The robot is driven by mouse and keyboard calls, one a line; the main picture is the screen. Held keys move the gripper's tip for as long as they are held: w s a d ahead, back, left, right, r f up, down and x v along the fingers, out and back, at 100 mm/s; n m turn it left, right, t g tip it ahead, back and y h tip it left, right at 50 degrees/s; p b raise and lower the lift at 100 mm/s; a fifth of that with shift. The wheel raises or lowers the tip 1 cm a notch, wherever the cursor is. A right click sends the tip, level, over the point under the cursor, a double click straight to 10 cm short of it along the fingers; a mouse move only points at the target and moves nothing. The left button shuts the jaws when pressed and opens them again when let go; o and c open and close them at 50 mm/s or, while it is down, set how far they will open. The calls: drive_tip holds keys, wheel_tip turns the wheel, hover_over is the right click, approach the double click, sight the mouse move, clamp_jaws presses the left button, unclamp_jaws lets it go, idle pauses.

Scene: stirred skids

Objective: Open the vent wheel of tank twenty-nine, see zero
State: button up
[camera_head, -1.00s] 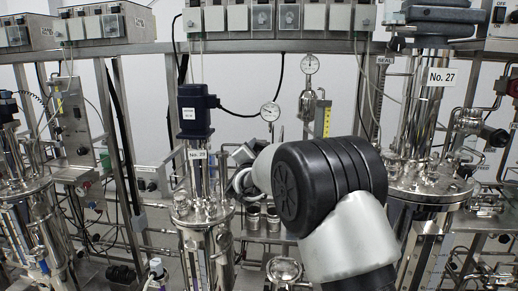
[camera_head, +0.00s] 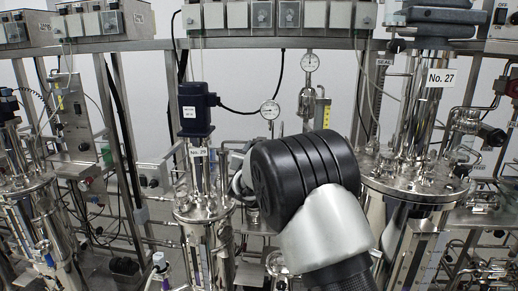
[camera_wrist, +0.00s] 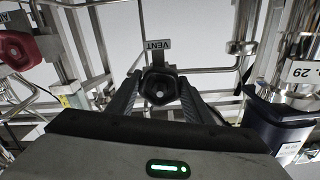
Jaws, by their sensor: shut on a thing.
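Tank twenty-nine (camera_head: 194,208) is a shiny steel vessel left of centre in the head view, with a "No. 29" tag (camera_head: 198,152) and a dark blue motor above it. In the wrist view, the vent wheel (camera_wrist: 160,88) is a small dark lobed knob under a "VENT" tag (camera_wrist: 158,45). My gripper (camera_wrist: 160,95) is shut on the vent wheel, one finger on each side. In the head view my arm hides the wheel and most of my gripper. A round gauge (camera_head: 270,110) stands behind, right of the tank; its reading is too small to tell.
Tank 27 (camera_head: 412,187) stands close on the right of my arm. Another gauge (camera_head: 310,62) sits on the pipework behind. Steel frame posts and pipes surround the gripper. A red knob (camera_wrist: 20,50) is at upper left in the wrist view.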

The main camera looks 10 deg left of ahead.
idle(0.4)
drive_tip(key=o, duration=1)
drive_tip(key=s, duration=1.1)
drive_tip(key=s+b, duration=0.1)
drive_tip(key=s, duration=0.5)
drive_tip(key=shift+s+a, duration=0.2)
drive_tip(key=shift+a, duration=0.05)
